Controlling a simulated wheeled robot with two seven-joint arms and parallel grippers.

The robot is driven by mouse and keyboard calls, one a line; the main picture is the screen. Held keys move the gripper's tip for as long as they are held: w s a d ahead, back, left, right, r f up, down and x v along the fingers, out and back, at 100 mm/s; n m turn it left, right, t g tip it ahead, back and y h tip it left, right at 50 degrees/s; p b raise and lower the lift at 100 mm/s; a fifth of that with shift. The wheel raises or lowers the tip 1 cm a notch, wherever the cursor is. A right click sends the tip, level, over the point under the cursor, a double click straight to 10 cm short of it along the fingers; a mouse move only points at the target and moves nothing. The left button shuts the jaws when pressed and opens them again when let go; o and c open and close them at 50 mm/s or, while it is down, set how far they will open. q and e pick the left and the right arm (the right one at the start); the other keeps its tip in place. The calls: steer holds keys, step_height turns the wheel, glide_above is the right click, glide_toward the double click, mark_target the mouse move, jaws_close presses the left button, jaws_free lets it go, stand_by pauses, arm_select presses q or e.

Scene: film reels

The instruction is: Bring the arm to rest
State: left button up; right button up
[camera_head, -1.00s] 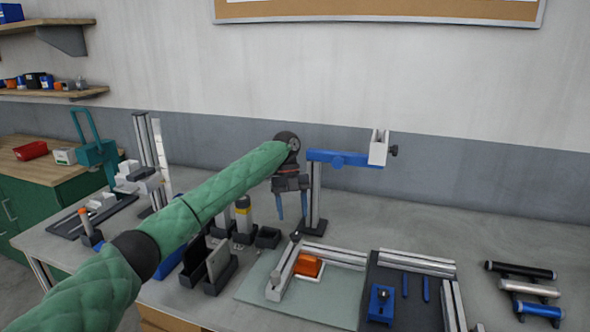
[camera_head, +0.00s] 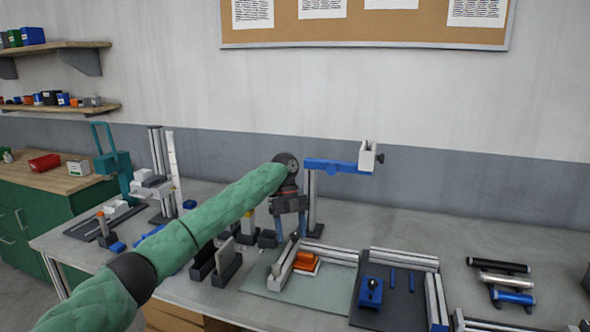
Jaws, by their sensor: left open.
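My left arm, in a green quilted sleeve, reaches in from the lower left of the head view. Its left gripper (camera_head: 290,226) points down over the bench, its two fingers apart with nothing seen between them. It hangs just left of the post of a stand with a blue arm (camera_head: 337,166), and behind an orange block (camera_head: 305,261) on a pale mat. Whether the fingers touch anything below is hard to tell. My right gripper is not in view.
A dark tray (camera_head: 405,304) with metal rails and a blue block (camera_head: 371,291) lies right of the pale mat (camera_head: 262,277). A rack of rollers (camera_head: 501,280) stands further right. Dark upright holders (camera_head: 226,264) stand near my forearm. The bench's back right is clear.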

arm_select(q)
steer(key=s+d+r+n+t, duration=0.2)
steer(key=d+r+n+t, duration=0.1)
steer(key=r+n+t, duration=0.45)
steer(key=s+d+r+n+t, duration=0.1)
steer(key=d+r+n+t, duration=0.3)
steer(key=r+n, duration=0.55)
steer(key=s+a+f+n+t, duration=0.1)
steer(key=s+a+f+n, duration=0.2)
steer(key=s+a+f, duration=0.45)
steer(key=s+a+f+n, duration=0.4)
steer(key=s+a+f, duration=0.1)
steer(key=s+f, duration=0.45)
steer(key=s+a+f+n+t, duration=0.1)
steer(key=s+a+f+n, duration=0.2)
steer(key=s+a+f, duration=0.45)
steer(key=s+f+n+g, duration=0.1)
steer(key=s+f+g, duration=0.2)
steer(key=s+f, duration=0.9)
steer(key=s+a+f+g, duration=0.1)
steer(key=s+f+g, duration=0.3)
steer(key=s+f, duration=0.8)
steer(key=s, duration=0.7)
steer(key=shift+s+a+f+n, duration=0.25)
steer(key=shift+s+f+n, duration=0.05)
steer(key=shift+n, duration=0.1)
